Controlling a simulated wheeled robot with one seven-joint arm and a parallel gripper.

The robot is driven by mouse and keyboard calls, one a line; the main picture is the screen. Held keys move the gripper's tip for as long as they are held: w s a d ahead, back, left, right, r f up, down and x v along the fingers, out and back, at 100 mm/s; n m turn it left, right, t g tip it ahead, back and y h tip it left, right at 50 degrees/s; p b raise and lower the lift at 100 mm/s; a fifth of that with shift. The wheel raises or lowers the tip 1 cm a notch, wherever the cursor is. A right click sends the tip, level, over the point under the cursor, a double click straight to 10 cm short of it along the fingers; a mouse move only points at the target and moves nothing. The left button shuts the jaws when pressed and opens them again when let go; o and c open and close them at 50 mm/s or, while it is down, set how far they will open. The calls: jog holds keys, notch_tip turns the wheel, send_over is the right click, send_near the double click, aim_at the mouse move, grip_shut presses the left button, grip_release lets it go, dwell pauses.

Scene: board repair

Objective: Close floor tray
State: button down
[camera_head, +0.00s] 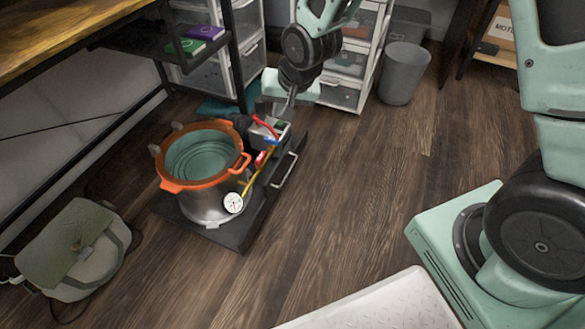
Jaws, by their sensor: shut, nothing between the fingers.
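The floor tray (232,237) is a dark, flat tray on the wooden floor, left of centre. A silver bar handle (285,170) runs along its right-hand front side. It carries a steel pot (205,205) with an orange rim, a gauge, hoses and a small pump unit. My gripper (291,98) is at the upper middle, pointing down above the tray's far right end, by the pump unit. Its fingers look shut and hold nothing. They are beyond the handle and appear apart from it. The tray's far end is partly hidden by the pot and pump.
A wooden workbench (55,35) with a dark shelf stands at the left. White drawer units (345,95) and a grey bin (403,75) are at the back. A bag (75,250) lies at lower left. The floor (370,190) right of the tray is clear.

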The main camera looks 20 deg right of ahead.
jog(key=w+d+f+m+t+b, duration=0.1)
jog(key=w+d+f+m+b, duration=0.15)
jog(key=f+b, duration=0.45)
jog(key=w+d+f+m+t+h+b, duration=0.1)
jog(key=w+d+f+b, duration=0.3)
jog(key=f, duration=0.8)
jog(key=w+d+f+m+t+b, duration=0.1)
jog(key=w+d+f+b, duration=0.35)
jog(key=f, duration=0.45)
jog(key=b, duration=0.6)
send_near(289, 154)
jog(key=x, duration=0.4)
jog(key=shift+w+f, duration=0.15)
jog(key=shift+f, duration=0.2)
jog(key=shift+w+f+b, duration=0.4)
jog(key=shift+w, duration=0.05)
